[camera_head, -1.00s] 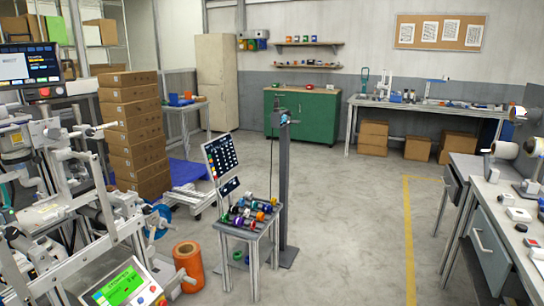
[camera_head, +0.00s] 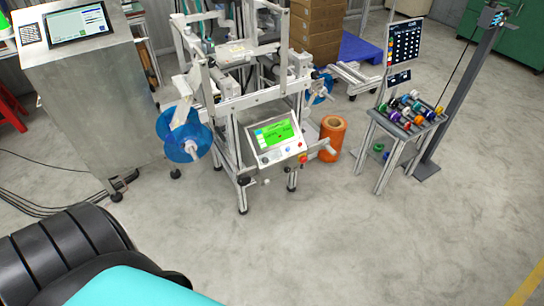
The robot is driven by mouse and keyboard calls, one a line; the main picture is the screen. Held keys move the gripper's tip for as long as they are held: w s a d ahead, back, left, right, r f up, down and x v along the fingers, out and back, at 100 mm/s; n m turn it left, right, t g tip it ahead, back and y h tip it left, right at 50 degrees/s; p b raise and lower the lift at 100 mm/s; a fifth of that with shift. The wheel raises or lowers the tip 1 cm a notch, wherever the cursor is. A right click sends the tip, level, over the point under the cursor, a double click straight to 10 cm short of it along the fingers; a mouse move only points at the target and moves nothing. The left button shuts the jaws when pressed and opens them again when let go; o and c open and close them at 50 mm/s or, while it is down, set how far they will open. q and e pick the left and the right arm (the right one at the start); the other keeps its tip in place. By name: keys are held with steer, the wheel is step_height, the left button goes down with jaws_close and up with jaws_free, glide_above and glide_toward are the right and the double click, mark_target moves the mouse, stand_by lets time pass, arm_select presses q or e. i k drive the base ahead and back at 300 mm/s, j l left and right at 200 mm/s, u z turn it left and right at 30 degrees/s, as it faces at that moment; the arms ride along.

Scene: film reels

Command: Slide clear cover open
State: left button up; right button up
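A metal-framed film machine (camera_head: 262,97) stands in the upper middle of the head view. Its tilted control panel (camera_head: 277,135) with a green screen faces me. A translucent blue reel (camera_head: 184,148) hangs low on its left side. I cannot make out a clear cover on the machine for certain at this distance. Neither of my grippers is in view.
A steel cabinet (camera_head: 90,105) with a screen stands left of the machine. An orange roll (camera_head: 333,138) stands on the floor to its right. A small table (camera_head: 385,127) holds several coloured spools. Cables lie on the floor at left. The floor in front is clear.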

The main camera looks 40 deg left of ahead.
mark_target(265, 160)
steer(key=u, duration=0.5)
steer(key=i+j+u, duration=0.15)
steer(key=u, duration=0.2)
steer(key=i+j+u, duration=0.15)
steer(key=u, duration=0.2)
steer(key=i+j+u, duration=0.15)
steer(key=u, duration=0.2)
steer(key=i, duration=0.05)
